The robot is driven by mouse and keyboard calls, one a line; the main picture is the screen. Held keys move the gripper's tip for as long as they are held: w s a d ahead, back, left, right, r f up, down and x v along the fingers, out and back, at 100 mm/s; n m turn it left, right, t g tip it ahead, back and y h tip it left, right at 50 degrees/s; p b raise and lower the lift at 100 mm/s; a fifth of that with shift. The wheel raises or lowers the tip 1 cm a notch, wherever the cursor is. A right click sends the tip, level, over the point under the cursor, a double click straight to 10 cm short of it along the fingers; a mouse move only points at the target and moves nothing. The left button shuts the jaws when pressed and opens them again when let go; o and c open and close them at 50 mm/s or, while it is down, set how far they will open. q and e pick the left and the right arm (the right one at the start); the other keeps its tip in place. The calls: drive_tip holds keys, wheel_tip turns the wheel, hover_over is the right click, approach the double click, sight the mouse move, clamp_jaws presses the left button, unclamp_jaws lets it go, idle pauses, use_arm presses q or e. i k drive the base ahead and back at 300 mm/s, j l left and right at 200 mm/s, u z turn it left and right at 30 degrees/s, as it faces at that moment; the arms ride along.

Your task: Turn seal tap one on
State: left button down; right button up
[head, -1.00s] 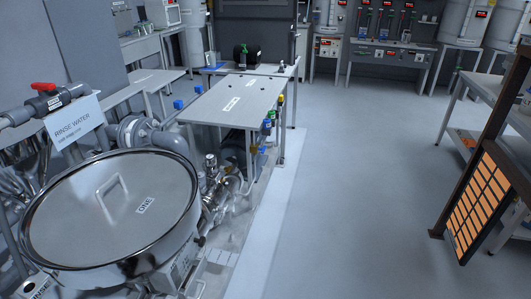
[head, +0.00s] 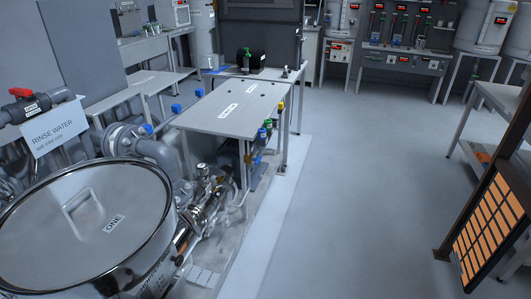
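More blue-handled taps (head: 175,108) stand along the table's left side. Their labels are too small to read, so I cannot tell which is seal tap one or how its handle is set. A round steel lid (head: 85,215) marked "ONE" covers the hopper at the lower left. Neither of my grippers is in view.
A red-handled valve (head: 20,93) sits above a "RINSE WATER" sign (head: 53,127) at the left. Steel pipework (head: 205,200) stands beside the hopper. A rack with an orange grid panel (head: 488,228) is at the right. The grey floor (head: 350,190) between is clear.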

sight(257, 160)
drive_tip(key=i+l, duration=0.35)
drive_tip(key=i, duration=0.25)
drive_tip(key=i+l+u, duration=0.1)
drive_tip(key=i+l, duration=0.25)
drive_tip(key=i, duration=0.25)
drive_tip(key=i+l, duration=0.35)
drive_tip(key=i, duration=0.2)
drive_tip(key=i+j, duration=0.45)
drive_tip(key=i, duration=0.2)
drive_tip(key=j+u, duration=0.05)
